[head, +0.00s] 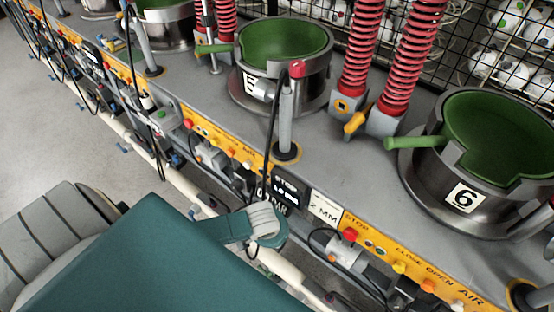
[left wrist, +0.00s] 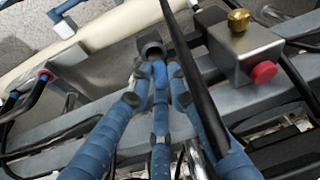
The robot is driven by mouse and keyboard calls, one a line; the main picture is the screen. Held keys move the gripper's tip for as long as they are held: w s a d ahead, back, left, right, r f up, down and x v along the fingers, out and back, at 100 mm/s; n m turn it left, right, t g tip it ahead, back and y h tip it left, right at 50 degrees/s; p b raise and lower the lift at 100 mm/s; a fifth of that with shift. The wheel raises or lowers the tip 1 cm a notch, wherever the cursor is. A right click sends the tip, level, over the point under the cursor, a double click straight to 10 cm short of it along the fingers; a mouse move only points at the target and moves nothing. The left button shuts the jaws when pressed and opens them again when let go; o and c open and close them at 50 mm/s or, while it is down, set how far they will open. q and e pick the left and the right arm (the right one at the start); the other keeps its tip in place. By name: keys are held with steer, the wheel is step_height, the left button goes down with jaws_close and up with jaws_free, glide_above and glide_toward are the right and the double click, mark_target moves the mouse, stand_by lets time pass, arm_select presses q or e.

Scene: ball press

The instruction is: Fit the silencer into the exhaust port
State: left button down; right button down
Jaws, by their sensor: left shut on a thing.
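In the left wrist view the blue fingers of my left gripper (left wrist: 157,73) are closed together around a small dark grey piece (left wrist: 152,47), which sticks out beyond the tips. Whether this piece is the silencer, I cannot tell. To its right is a grey valve block (left wrist: 238,57) with a brass fitting (left wrist: 238,20) on top and a red button (left wrist: 264,71). The fingertips are apart from the block in the picture. No open exhaust port is clear to me. In the head view my teal arm covers the lower left, and the gripper itself is hidden. My right gripper is not shown.
The press bench (head: 350,177) carries green-lined pots (head: 465,197) and red springs (head: 404,70). A yellow control strip (head: 400,262) runs along its front. Below it are a pale pipe (head: 170,172), valves and hoses. A black hose (left wrist: 197,85) crosses close in front of the fingers.

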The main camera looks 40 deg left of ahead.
arm_select(q)
step_height(320, 180, down, 2)
steer(key=shift+s+f, duration=0.1)
steer(key=shift+f, duration=0.1)
steer(key=c, duration=1.9)
jaws_free()
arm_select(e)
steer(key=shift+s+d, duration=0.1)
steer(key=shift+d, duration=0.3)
